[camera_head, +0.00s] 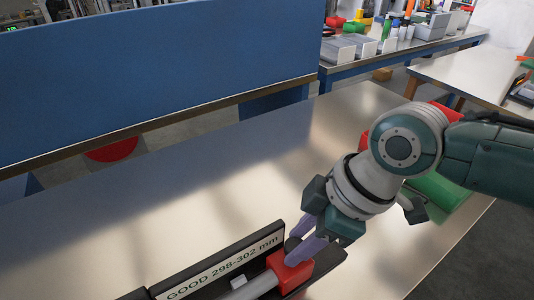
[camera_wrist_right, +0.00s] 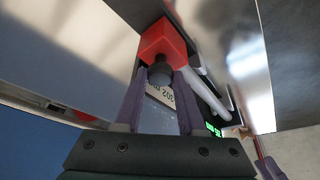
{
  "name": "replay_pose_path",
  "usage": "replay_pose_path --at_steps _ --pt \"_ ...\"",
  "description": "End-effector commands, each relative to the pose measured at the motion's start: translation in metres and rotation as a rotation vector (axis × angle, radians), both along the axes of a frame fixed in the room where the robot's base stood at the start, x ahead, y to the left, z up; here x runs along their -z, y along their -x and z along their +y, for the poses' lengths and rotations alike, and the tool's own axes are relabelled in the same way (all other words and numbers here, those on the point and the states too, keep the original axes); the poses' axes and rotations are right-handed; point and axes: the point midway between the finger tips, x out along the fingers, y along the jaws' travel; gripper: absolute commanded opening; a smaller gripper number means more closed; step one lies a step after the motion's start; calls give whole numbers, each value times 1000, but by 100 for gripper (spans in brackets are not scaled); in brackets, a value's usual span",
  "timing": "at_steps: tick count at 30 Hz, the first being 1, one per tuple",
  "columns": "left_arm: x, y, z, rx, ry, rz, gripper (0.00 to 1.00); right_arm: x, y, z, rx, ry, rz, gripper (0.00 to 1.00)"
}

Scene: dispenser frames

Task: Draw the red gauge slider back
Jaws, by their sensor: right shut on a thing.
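The red gauge slider (camera_head: 293,270) sits at the right part of a dark gauge with a label (camera_head: 222,268) reading "GOOD 298-302 mm". A light grey rod (camera_head: 250,288) runs to it from the left. My right gripper (camera_head: 299,246) reaches down from the right, its purple fingers shut on the slider's dark knob. In the right wrist view the red slider (camera_wrist_right: 163,42) is just beyond the fingertips (camera_wrist_right: 161,80), with the dark knob (camera_wrist_right: 160,73) between them. The gauge's left end is cut off in the head view.
The gauge stands on a shiny metal table (camera_head: 200,200). A blue panel (camera_head: 150,75) stands along the far side. A green object (camera_head: 440,190) lies at the right, partly behind my right arm.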

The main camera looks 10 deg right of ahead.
Motion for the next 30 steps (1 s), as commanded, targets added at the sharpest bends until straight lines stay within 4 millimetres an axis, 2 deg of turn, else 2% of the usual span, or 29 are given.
replay_pose_path --at_steps 4,9,13,22,23,30 --pt "2 0 0 2 -2 0 50 1 -1 -4 1 -1 2 0" --pt "13 0 2 5 -8 0 50 3 -13 -33 5 3 -1 0" --pt "18 0 3 7 -11 -1 50 2 -19 -49 4 2 -2 0" --pt "17 0 3 7 -11 -1 50 0 -20 -53 3 5 -3 0" --pt "17 0 3 7 -11 -1 50 0 -20 -53 3 5 -3 40" --pt "17 0 2 5 -7 0 50 0 -19 -52 1 2 -2 67"
